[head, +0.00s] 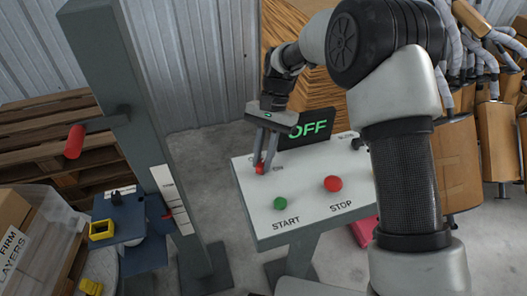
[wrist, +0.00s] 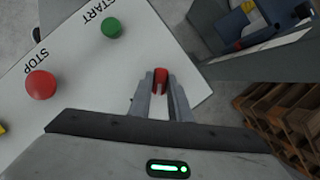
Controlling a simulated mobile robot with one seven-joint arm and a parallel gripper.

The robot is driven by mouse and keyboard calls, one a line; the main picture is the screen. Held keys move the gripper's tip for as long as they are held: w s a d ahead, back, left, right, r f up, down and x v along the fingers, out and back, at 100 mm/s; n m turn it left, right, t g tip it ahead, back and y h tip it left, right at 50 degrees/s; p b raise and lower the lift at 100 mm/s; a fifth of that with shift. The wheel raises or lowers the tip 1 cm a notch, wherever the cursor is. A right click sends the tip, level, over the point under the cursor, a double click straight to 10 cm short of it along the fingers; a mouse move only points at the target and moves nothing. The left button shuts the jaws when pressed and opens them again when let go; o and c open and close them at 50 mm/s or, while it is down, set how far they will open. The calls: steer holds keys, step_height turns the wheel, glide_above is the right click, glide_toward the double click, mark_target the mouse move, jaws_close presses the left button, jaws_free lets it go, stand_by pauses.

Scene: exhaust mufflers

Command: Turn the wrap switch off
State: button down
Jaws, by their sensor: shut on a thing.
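A small red switch (head: 260,169) stands at the back left corner of a white control panel (head: 306,212), with a partly hidden label beside it ending in "ON". My gripper (head: 264,160) reaches down over that corner, its fingers shut on the red switch. In the wrist view the switch (wrist: 160,74) sits between the two fingertips (wrist: 160,82). A dark display (head: 309,129) behind the panel shows "OFF" in green letters. The exact tilt of the switch is hidden by the fingers.
A green START button (head: 280,203) and a red STOP button (head: 333,184) stand on the panel near the gripper. A grey post (head: 143,130) with a red-knobbed lever (head: 75,142) rises at left. Wooden pallets (head: 50,140) and brown mufflers (head: 455,165) stand around.

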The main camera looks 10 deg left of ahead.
steer(key=n+h+p, duration=0.1)
steer(key=n, duration=0.3)
steer(key=shift+a+r+n+h+p, duration=0.1)
steer(key=shift+a+n+h+p, duration=0.05)
steer(key=shift+n+h+p, duration=0.2)
steer(key=n, duration=0.2)
steer(key=n+h, duration=0.1)
steer(key=n, duration=0.1)
steer(key=shift+a+t+h+p, duration=0.15)
steer(key=shift+t+h+p, duration=0.15)
steer(key=shift+p, duration=0.1)
steer(key=shift+n, duration=0.25)
steer(key=c, duration=1.6)
jaws_free()
steer(key=shift+c, duration=0.2)
steer(key=p+v, duration=0.1)
steer(key=v, duration=1.6)
steer(key=shift+p, duration=0.35)
steer(key=shift+a+r, duration=0.1)
steer(key=shift+r, duration=0.05)
